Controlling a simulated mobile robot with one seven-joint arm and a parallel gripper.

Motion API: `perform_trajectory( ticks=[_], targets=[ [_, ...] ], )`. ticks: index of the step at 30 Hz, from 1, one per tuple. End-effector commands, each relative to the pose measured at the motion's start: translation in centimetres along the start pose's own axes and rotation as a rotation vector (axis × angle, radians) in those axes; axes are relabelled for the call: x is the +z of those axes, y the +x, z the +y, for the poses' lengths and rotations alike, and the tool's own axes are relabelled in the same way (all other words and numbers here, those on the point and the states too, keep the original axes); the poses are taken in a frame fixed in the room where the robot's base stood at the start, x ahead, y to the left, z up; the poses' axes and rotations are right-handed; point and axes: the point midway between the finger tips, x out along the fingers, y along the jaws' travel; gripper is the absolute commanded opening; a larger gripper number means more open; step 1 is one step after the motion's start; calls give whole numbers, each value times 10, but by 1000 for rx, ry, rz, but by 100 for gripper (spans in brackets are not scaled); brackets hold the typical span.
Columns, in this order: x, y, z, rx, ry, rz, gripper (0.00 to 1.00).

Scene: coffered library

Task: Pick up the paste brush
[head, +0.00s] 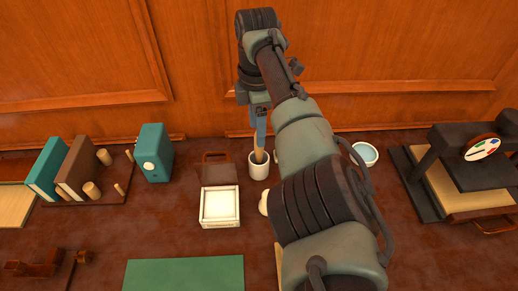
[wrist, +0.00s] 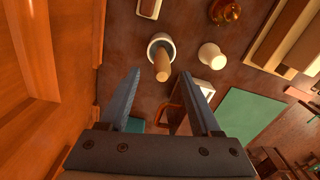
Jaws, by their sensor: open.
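The paste brush, a wooden handle (head: 258,148), stands upright in a white pot (head: 258,171) near the back panelling. In the wrist view the brush handle (wrist: 162,70) points toward the camera from the round mouth of the white pot (wrist: 153,42); its bristle end is hidden. My gripper (head: 260,140) is over the pot, pointing down. In the wrist view my gripper (wrist: 160,73) is open, and the handle's end appears between the two blue-grey fingertips. I cannot tell whether either finger touches it.
A white open box (head: 220,208) stands front-left of the pot. A blue-white bowl (head: 365,154) and a black press (head: 440,180) are to the right. A green mat (head: 185,274) lies in front. The wood-panelled wall (head: 190,60) rises close behind.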

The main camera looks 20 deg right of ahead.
Motion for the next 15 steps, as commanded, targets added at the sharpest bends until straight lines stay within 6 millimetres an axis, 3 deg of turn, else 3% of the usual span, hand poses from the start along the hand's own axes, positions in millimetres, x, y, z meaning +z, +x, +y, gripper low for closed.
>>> perform_trajectory(
  ticks=[7,15],
  targets=[
    [3,36,-4,-3,0,0,64],
    [3,44,-4,0,-1,0,64]
  ],
)
